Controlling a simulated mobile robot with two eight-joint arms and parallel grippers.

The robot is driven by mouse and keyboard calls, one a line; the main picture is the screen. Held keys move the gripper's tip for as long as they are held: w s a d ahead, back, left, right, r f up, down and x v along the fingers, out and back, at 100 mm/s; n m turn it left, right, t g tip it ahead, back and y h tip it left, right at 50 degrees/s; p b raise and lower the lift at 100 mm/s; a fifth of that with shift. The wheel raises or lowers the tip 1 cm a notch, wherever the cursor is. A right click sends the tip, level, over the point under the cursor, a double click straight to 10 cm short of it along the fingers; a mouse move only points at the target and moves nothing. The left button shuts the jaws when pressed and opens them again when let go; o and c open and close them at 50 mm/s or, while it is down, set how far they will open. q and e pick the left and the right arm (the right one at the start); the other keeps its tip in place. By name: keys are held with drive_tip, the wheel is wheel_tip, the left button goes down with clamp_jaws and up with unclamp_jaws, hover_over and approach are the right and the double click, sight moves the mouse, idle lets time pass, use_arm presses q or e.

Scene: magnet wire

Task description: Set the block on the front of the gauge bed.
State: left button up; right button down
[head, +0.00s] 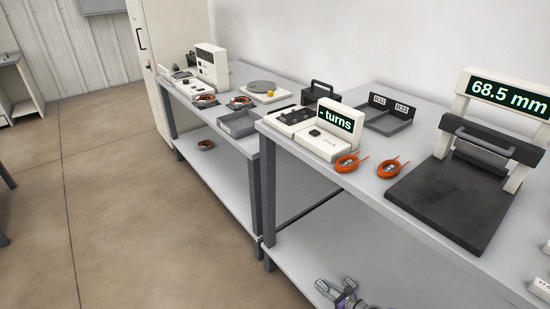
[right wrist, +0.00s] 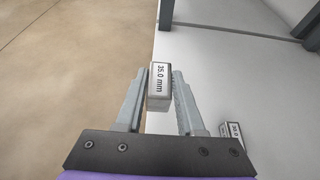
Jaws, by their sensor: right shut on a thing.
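The block (right wrist: 159,82) is a small pale piece marked 35.0 mm. It sits between the two fingertips of my right gripper (right wrist: 163,75), which is shut on it. In the head view my right gripper (head: 337,290) shows at the bottom edge, low and to the left of the gauge bed (head: 435,207); the block cannot be made out there. The gauge bed is a dark flat plate on the right-hand bench, with its front part bare. A white frame with a display reading 68.5 mm (head: 507,95) and a grey handle stands over its back. My left gripper is not in view.
Another block (right wrist: 232,133), marked 30.0 mm, lies on the pale surface at the right wrist view's lower right. White labelled pieces (head: 541,289) show at the right edge.

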sight(325, 285)
drive_tip(key=shift+m+h, duration=0.5)
drive_tip(key=r, duration=0.2)
drive_tip(key=w+r, duration=0.1)
drive_tip(key=r, duration=0.4)
drive_tip(key=shift+w+r, duration=0.15)
drive_tip(key=shift+r, duration=0.25)
drive_tip(key=s+a+r+m+h, duration=0.1)
drive_tip(key=s+r, duration=0.2)
drive_tip(key=r, duration=0.5)
drive_tip(key=s+r+m+t+h, duration=0.1)
drive_tip(key=s+r, duration=0.3)
drive_tip(key=r, duration=0.4)
drive_tip(key=s+a+r+m+h, duration=0.1)
drive_tip(key=s+r, duration=0.2)
drive_tip(key=r, duration=0.4)
use_arm(q)
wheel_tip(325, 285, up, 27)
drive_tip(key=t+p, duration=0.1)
drive_tip(key=p, duration=2.2)
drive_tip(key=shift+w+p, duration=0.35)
drive_tip(key=shift+p, duration=0.05)
use_arm(e)
wheel_tip(325, 285, up, 30)
drive_tip(key=w+t, duration=0.1)
drive_tip(key=shift+d, duration=0.2)
